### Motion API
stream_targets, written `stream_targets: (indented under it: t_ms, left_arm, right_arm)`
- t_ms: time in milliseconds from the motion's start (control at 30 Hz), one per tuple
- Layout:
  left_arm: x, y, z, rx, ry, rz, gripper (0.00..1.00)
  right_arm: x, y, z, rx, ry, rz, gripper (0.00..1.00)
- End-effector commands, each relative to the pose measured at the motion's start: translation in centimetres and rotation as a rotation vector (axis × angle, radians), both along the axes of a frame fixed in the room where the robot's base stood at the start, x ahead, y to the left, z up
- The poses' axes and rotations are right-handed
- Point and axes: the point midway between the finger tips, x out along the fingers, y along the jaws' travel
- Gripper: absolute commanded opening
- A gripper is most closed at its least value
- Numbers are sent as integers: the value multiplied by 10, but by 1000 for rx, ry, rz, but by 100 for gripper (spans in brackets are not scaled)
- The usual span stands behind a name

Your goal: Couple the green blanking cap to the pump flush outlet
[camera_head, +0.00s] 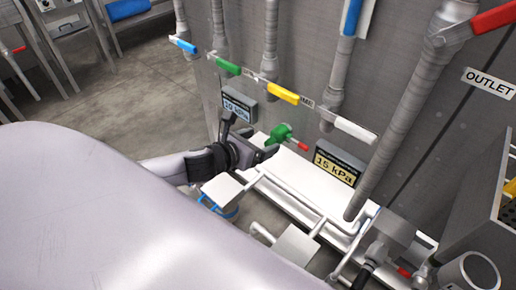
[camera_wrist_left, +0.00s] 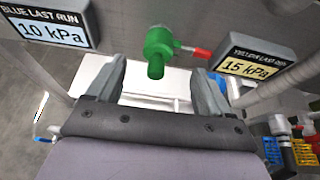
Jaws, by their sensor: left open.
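A green fitting (camera_head: 279,133) with a short red lever stands out in front of the wall panel, above the white ledge. In the left wrist view the green fitting (camera_wrist_left: 158,45) has a round body and a stub pointing toward me. I cannot tell whether it is the blanking cap or the part it couples to. My left gripper (camera_head: 250,140) is open, just left of the fitting in the head view. In the wrist view its two fingers (camera_wrist_left: 159,72) stand apart with the stub between and slightly beyond their tips. Nothing is held. No separate pump flush outlet can be made out for certain. My right gripper is not in view.
A 10 kPa display (camera_wrist_left: 52,27) and a 15 kPa display (camera_head: 337,163) flank the green fitting. Coloured handles and grey pipes line the panel above. White flat plates (camera_head: 296,245) and rails lie below. A grey pipe (camera_head: 400,120) slants down at right.

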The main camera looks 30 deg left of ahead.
Motion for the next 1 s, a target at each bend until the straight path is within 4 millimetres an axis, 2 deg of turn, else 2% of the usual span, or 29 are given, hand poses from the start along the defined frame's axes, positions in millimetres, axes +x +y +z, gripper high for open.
stream_targets:
  t_ms: [533,700,967,1000]
  left_arm:
    - [57,-7,-24,13,-3,-4,81]
    - [64,-8,-27,15,-3,-4,81]
    - [65,-8,-27,14,-3,-5,81]
    - [65,-8,-27,14,-3,-5,71]
  right_arm:
    - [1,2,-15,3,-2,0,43]
    - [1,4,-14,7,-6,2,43]
    - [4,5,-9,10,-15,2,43]
    - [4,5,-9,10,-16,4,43]
